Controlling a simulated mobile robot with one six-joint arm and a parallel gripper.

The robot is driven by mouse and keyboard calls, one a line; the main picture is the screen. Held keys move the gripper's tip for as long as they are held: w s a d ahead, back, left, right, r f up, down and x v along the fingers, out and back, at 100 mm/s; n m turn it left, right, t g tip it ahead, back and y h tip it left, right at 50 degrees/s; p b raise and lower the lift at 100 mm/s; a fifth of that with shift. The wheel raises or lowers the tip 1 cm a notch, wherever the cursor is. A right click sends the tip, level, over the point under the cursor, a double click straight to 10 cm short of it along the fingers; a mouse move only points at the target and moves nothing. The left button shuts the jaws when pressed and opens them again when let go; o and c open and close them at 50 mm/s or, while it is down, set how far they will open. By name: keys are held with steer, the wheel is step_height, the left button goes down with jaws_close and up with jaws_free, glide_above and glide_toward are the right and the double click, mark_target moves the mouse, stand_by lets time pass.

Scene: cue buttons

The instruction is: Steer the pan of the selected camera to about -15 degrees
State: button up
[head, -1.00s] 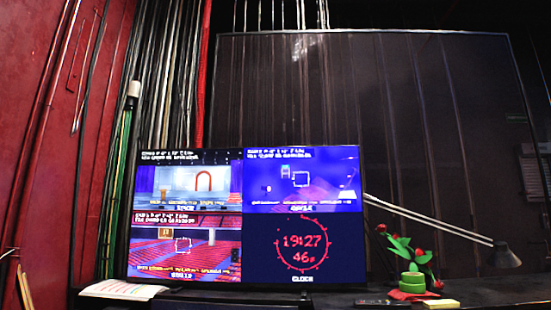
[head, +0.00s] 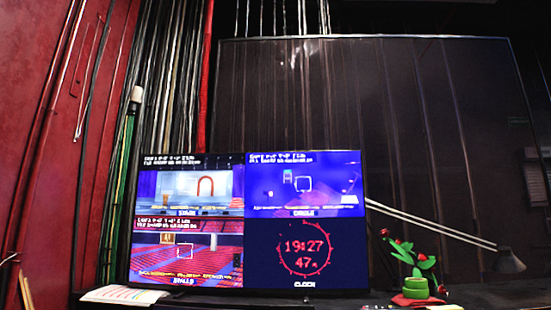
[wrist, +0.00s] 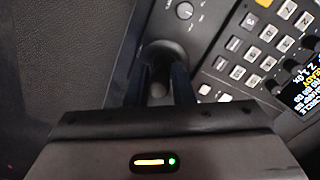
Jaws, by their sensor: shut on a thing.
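In the wrist view my gripper (wrist: 157,92) reaches over a dark control panel (wrist: 210,45). Its two dark-blue fingers are shut on the dark joystick (wrist: 158,60), one on each side. A lit small display (wrist: 302,85) at the right edge carries a yellow line that seems to read READY; the rest is cut off. In the head view a monitor (head: 250,219) shows three camera pictures and a red clock. The upper right picture (head: 305,184) is bluish with a white square marker. No pan angle is legible. My gripper is outside the head view.
Rows of pale buttons (wrist: 262,42) and a round knob (wrist: 184,10) lie close right of the joystick.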

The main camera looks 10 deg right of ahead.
steer(key=shift+a, duration=0.1)
stand_by(0.3)
steer(key=shift+a, duration=0.4)
steer(key=shift+c, duration=0.3)
steer(key=shift+a, duration=0.15)
steer(key=shift+d+b, duration=0.35)
steer(key=shift+d, duration=0.05)
stand_by(2.0)
steer(key=shift+o, duration=0.4)
steer(key=shift+s+d, duration=0.1)
steer(key=shift+d, duration=0.1)
stand_by(0.3)
steer(key=o, duration=0.5)
steer(key=shift+c, duration=0.2)
